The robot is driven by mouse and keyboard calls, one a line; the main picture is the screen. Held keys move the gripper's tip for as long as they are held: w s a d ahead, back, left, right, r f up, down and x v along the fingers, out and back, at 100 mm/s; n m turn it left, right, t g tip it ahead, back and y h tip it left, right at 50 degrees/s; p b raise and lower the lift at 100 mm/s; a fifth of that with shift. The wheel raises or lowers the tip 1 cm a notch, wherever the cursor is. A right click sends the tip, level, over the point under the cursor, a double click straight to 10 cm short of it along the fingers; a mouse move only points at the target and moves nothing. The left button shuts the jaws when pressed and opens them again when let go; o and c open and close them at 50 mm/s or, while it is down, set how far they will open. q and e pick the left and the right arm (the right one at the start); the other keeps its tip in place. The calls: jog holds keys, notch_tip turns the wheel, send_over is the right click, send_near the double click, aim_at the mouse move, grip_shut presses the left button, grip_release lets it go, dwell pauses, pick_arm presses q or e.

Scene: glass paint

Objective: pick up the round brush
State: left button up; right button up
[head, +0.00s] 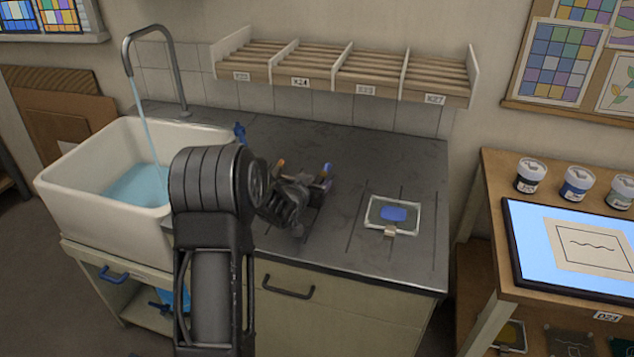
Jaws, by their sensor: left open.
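My left arm comes in at the lower left, and its dark open gripper (304,177) is over the counter, right of the sink. A small orange piece (281,164) and a small blue piece (327,169) show at the gripper's far end. I cannot tell whether either belongs to the round brush. No brush can be made out clearly, and the gripper hides part of the counter there. My right gripper is not in view.
The dark counter (400,258) holds a glass tray with a blue pad (393,214) at right. A white sink (90,218) with running water is at left. A slatted wooden rack (345,75) hangs above. A side table (490,190) carries paint jars and a lit panel.

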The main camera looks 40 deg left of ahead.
pick_arm(q)
jog(key=shift+c, duration=0.4)
grip_shut()
dwell(0.5)
jog(key=shift+w, duration=0.1)
